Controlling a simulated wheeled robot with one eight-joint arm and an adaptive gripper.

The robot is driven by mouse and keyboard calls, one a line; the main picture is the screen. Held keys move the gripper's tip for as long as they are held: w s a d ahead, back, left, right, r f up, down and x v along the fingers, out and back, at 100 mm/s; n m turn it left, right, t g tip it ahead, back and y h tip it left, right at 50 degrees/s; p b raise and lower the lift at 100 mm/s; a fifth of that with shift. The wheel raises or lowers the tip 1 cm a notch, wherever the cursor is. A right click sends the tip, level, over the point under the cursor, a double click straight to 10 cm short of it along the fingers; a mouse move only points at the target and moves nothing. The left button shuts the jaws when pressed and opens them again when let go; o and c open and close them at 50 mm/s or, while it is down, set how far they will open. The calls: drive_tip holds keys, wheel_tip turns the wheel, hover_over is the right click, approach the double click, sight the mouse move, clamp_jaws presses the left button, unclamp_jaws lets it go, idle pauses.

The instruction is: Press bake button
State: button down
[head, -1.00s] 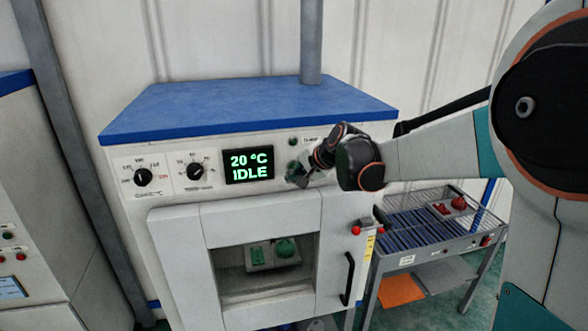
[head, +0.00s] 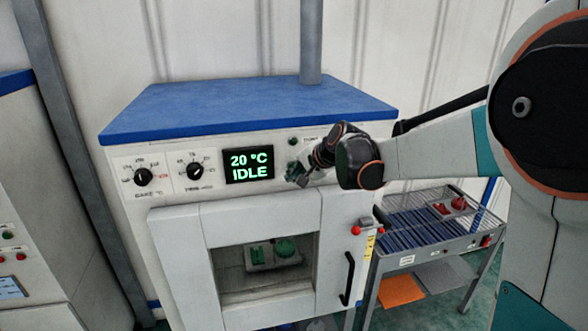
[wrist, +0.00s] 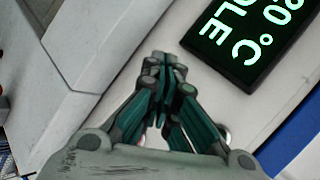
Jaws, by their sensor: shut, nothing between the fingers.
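The oven (head: 183,232) is a white cabinet with a blue top. Its display (head: 249,164) reads 20 °C and IDLE in green, and it also shows in the wrist view (wrist: 243,38). A small dark green button or lamp (head: 293,141) sits on the panel right of the display, beside small lettering. My gripper (head: 293,176) is shut and empty, in front of the panel just below that. In the wrist view my gripper's fingertips (wrist: 160,62) are together near the panel face. A round metal-rimmed part lies partly hidden behind the fingers. I cannot tell whether the fingertips touch the panel.
Two black dials (head: 144,177) sit left of the display. The oven door has a window, with green parts (head: 286,248) inside, and a black handle (head: 347,279). A rack cart (head: 420,232) with red parts stands at the right. A grey pipe (head: 311,40) rises behind the oven.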

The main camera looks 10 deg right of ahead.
drive_tip(key=shift+w, duration=0.35)
drive_tip(key=shift+w, duration=0.45)
idle(0.8)
drive_tip(key=shift+s, duration=0.2)
drive_tip(key=shift+s+b, duration=0.35)
drive_tip(key=shift+s, duration=0.35)
drive_tip(key=s, duration=0.5)
idle(0.3)
idle(0.4)
